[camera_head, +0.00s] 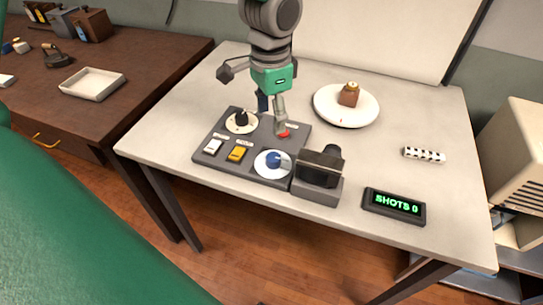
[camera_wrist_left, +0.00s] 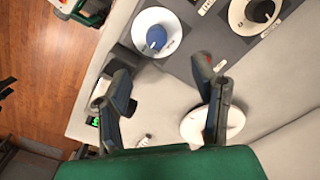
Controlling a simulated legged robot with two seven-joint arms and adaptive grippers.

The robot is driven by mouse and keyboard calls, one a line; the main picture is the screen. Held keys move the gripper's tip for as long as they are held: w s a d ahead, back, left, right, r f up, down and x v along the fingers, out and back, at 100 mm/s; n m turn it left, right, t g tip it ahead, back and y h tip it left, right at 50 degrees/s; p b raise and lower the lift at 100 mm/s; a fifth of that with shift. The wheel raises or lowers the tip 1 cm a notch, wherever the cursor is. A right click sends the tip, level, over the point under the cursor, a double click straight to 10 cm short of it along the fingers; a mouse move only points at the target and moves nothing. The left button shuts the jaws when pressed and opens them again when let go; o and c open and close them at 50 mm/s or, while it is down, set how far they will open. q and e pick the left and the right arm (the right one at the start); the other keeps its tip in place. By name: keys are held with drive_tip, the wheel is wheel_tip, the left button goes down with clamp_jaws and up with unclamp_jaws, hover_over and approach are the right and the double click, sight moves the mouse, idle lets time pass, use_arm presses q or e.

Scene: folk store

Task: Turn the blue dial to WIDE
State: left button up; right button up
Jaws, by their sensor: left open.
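The blue dial (camera_head: 273,159) sits on a round white plate at the front right of the dark control panel (camera_head: 217,158). In the left wrist view the blue dial (camera_wrist_left: 156,38) lies beyond the fingertips, towards the upper middle. The dial's lettering is too small to read. My left gripper (camera_head: 272,112) is over the back right of the panel, near the red button (camera_head: 284,134), behind the dial. Its fingers (camera_wrist_left: 161,68) are spread in the wrist view with nothing between them. The gripper appears apart from the dial.
The panel also has a black knob (camera_head: 241,118), a white switch (camera_head: 213,146) and a yellow switch (camera_head: 237,153). A dark camera-like device (camera_head: 320,168) stands close right of the dial. A "SHOTS 0" display (camera_head: 394,206) and a plate (camera_head: 332,115) with a small brown object are farther right.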

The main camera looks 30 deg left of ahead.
sight(274, 157)
use_arm(q)
drive_tip(key=f, duration=0.8)
drive_tip(key=d+f, duration=0.1)
drive_tip(key=f, duration=0.3)
drive_tip(key=shift+b, duration=0.3)
drive_tip(key=shift+a+f, duration=0.35)
drive_tip(key=shift+f, duration=0.25)
drive_tip(key=shift+d, duration=0.15)
drive_tip(key=shift+d+r, duration=0.1)
drive_tip(key=shift+d, duration=0.1)
drive_tip(key=c, duration=1.1)
